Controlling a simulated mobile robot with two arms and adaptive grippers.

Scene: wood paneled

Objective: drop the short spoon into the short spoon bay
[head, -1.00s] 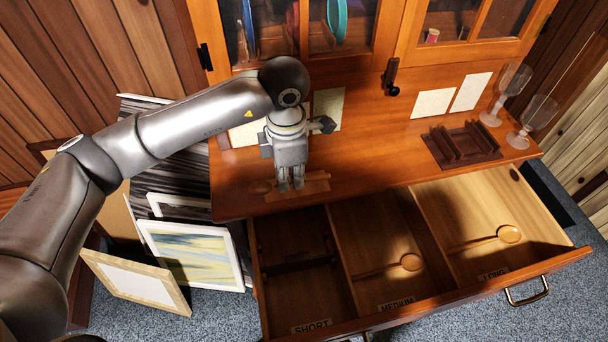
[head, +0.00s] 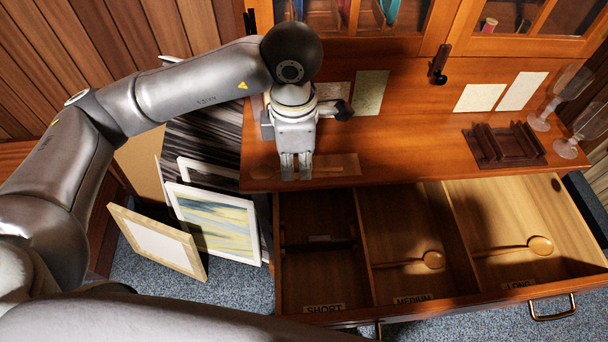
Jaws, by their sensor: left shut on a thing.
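My left gripper (head: 297,172) points down at the front edge of the wooden counter. The short spoon bay (head: 300,285) is the left compartment of the open drawer, below the gripper, marked SHORT. I see no spoon in it; its back part is in shadow. My right gripper is not in view.
The medium bay holds a wooden spoon (head: 432,259), and the long bay holds another (head: 540,245). A dark rack (head: 505,147) and stemmed glasses (head: 541,110) stand on the counter at right. Framed pictures (head: 215,222) lean left of the drawer.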

